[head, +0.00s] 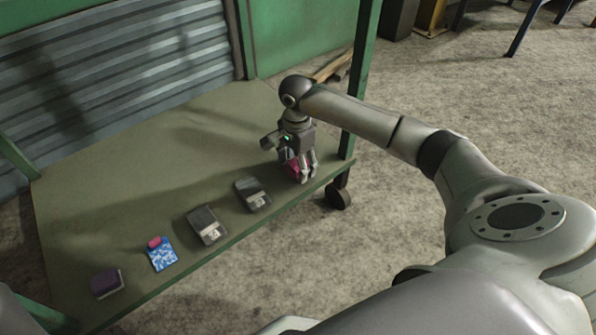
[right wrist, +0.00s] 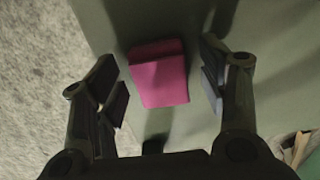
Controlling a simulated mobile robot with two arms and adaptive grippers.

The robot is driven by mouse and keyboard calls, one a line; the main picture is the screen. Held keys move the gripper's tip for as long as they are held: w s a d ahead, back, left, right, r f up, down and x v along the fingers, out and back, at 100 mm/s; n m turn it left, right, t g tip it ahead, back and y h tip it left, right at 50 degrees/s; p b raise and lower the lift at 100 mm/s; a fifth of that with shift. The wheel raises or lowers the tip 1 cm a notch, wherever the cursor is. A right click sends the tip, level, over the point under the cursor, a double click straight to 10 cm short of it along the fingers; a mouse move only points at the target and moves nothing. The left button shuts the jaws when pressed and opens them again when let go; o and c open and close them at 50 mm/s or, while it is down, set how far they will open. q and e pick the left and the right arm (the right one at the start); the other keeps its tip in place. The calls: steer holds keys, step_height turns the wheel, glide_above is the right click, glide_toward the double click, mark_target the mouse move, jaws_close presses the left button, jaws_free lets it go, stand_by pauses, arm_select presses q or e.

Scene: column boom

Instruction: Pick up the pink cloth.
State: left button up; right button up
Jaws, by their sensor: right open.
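The pink cloth (right wrist: 160,82) lies folded on the green shelf top, and in the right wrist view it sits between the two fingers. In the head view only a bit of the pink cloth (head: 293,167) shows, mostly hidden behind the fingers. My right gripper (head: 304,176) points down over it near the right end of the shelf. In the right wrist view the right gripper (right wrist: 165,88) is open, with a gap on each side of the cloth. My left gripper is not in view.
The green shelf (head: 120,190) also bears two grey-black boxes (head: 206,225) (head: 252,194), a blue patterned cloth (head: 162,255) with a pink piece (head: 154,242), and a purple block (head: 106,283). A green post (head: 362,70) stands right of the gripper. The back of the shelf is clear.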

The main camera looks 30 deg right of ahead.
steer(key=shift+f, duration=0.2)
steer(key=c, duration=1.1)
steer(key=shift+r, duration=0.1)
